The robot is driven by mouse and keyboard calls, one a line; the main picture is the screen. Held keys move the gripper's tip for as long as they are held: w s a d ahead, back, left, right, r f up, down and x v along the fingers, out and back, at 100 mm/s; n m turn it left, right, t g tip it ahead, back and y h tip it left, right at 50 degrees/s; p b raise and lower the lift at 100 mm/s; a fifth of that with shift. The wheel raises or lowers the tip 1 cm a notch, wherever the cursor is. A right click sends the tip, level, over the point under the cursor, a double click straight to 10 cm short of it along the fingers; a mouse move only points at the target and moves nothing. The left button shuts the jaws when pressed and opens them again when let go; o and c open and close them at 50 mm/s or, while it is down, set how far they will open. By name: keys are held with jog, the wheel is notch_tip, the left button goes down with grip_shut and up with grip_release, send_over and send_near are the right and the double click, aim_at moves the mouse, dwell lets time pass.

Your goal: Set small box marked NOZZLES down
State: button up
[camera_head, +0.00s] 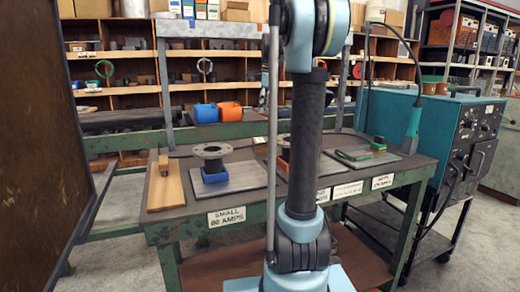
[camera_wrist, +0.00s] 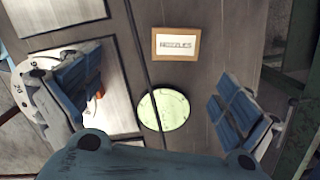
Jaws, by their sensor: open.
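The small box marked NOZZLES (camera_wrist: 177,44) shows in the wrist view as a brown-edged box with a pale label facing up. It sits on the dark tabletop (camera_wrist: 210,45), right of a dark seam. My gripper (camera_wrist: 162,96) is open, with its two blue-padded fingers wide apart and nothing held between them. The box lies above the gap between the fingers in the picture, apart from both.
A pale green marked disc (camera_wrist: 163,110) shows between the fingers. Green parts (camera_head: 353,154) lie on the right plate. A teal machine (camera_head: 440,125) stands at right.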

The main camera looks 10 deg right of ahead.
send_near(261, 143)
jog(key=f, duration=0.1)
jog(key=w+f, duration=0.1)
jog(key=f, duration=0.3)
jog(key=shift+w+a+f, duration=0.2)
jog(key=shift+w+f, duration=0.05)
jog(key=shift+w, duration=0.05)
jog(key=shift+a+f, duration=0.25)
jog(key=shift+f, duration=0.85)
jog(key=shift+a+f, duration=0.2)
jog(key=shift+f, duration=0.9)
jog(key=shift+s+f, duration=0.2)
jog(key=shift+f, duration=0.15)
jog(key=shift+s+a+r, duration=0.1)
jog(key=shift+s, duration=0.4)
jog(key=shift+w+f, duration=0.25)
jog(key=shift+w, duration=0.05)
jog(key=shift+w+f, duration=0.65)
jog(key=shift+w, duration=0.15)
jog(key=c, duration=1)
jog(key=shift+s+r, duration=0.2)
jog(key=shift+s, duration=0.05)
jog(key=shift+c, duration=1.4)
jog(key=shift+s+r, duration=0.1)
jog(key=shift+r, duration=0.35)
jog(key=c, duration=0.9)
notch_tip(261, 143, up, 9)
jog(key=shift+r, duration=0.25)
grip_shut()
